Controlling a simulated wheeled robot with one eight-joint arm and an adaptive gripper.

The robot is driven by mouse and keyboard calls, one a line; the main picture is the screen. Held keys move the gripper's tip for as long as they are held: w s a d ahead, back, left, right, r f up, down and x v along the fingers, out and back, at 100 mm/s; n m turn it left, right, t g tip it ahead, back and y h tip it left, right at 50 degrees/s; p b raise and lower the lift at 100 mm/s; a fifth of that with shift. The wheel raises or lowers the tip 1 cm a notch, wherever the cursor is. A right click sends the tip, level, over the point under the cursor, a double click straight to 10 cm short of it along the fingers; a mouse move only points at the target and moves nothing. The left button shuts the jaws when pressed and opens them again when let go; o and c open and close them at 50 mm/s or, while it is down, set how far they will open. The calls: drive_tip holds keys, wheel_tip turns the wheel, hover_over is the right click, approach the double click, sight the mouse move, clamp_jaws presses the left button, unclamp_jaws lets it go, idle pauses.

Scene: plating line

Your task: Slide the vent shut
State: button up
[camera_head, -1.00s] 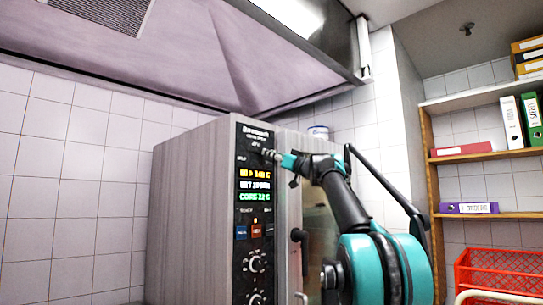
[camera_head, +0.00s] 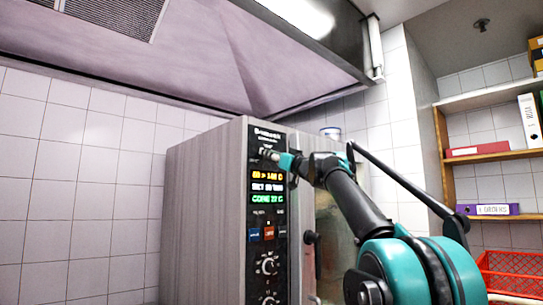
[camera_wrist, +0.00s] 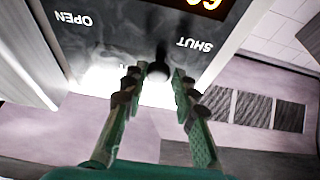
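The vent's dark round knob (camera_wrist: 158,70) shows in the wrist view, below the words OPEN and SHUT on the dark panel, which appear upside down. The knob is nearer SHUT than OPEN. My gripper (camera_wrist: 157,76) has its two fingers apart, one on each side of the knob, with narrow gaps seeming to show. I cannot tell firm contact. In the head view my gripper (camera_head: 272,157) is at the upper part of the control panel (camera_head: 267,222). The fingertips hide much of the vent there.
The oven (camera_head: 205,220) stands against a tiled wall, with lit readouts, buttons and dials below my gripper. A hood (camera_head: 190,60) hangs above. Shelves with binders (camera_head: 493,209) and a red crate (camera_head: 512,272) are at right.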

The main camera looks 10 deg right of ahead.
drive_tip(key=o, duration=0.3)
drive_tip(key=shift+s+a, duration=0.1)
drive_tip(key=shift+a, duration=0.05)
drive_tip(key=v, duration=1.2)
